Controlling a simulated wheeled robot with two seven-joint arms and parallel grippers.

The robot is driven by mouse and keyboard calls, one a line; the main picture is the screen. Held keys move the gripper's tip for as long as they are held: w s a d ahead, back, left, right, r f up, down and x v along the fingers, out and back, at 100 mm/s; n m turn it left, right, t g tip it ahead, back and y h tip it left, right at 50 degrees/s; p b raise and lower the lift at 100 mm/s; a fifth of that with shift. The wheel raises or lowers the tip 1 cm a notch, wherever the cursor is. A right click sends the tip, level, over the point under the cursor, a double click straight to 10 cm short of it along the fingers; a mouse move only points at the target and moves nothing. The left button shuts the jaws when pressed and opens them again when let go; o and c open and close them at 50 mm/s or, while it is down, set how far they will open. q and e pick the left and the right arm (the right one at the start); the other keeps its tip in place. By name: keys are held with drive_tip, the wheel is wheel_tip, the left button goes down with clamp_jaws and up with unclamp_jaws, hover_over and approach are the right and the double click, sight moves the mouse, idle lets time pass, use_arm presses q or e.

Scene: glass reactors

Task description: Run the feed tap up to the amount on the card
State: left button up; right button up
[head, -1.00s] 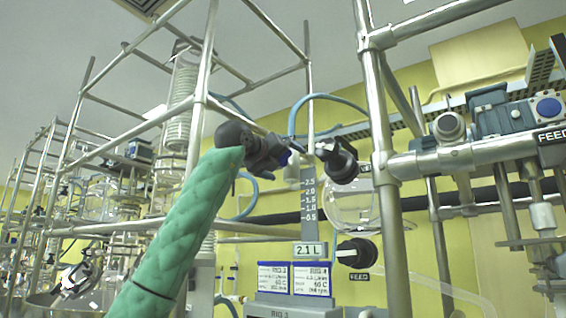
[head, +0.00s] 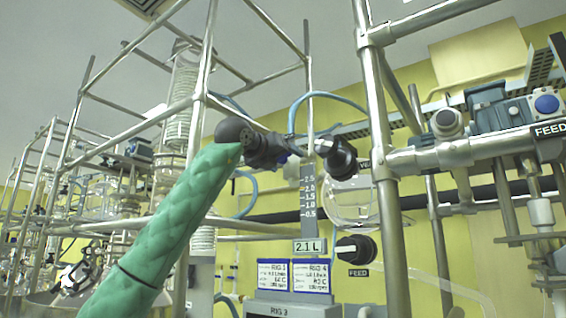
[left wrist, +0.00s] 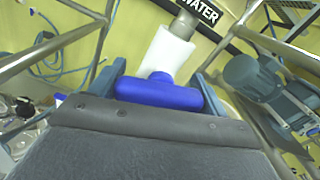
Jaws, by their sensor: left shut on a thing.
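My left gripper (head: 279,153) reaches in at the end of the green-sleeved arm, in front of the scale column (head: 308,190). In the left wrist view its two fingers (left wrist: 160,88) are shut on a blue tap handle (left wrist: 160,97), which sits under a white tap body (left wrist: 168,52). The display (head: 308,247) on the column reads 2.1 L. Two cards (head: 274,274) (head: 310,275) stand below it above a RIG 3 plate; their small print is hard to read. My right gripper is not in view.
A black FEED knob (head: 355,249) is right of the display. Another black knob (head: 337,158) is close right of my gripper. A thick steel post (head: 389,230) stands further right.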

use_arm(q)
drive_tip(key=shift+m, duration=1.2)
drive_tip(key=shift+m+b, duration=0.3)
drive_tip(key=shift+m, duration=0.1)
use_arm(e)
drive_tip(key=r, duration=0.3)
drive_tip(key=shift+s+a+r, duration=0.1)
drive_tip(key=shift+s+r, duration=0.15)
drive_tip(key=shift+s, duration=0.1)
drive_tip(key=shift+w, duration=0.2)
use_arm(q)
drive_tip(key=o, duration=1)
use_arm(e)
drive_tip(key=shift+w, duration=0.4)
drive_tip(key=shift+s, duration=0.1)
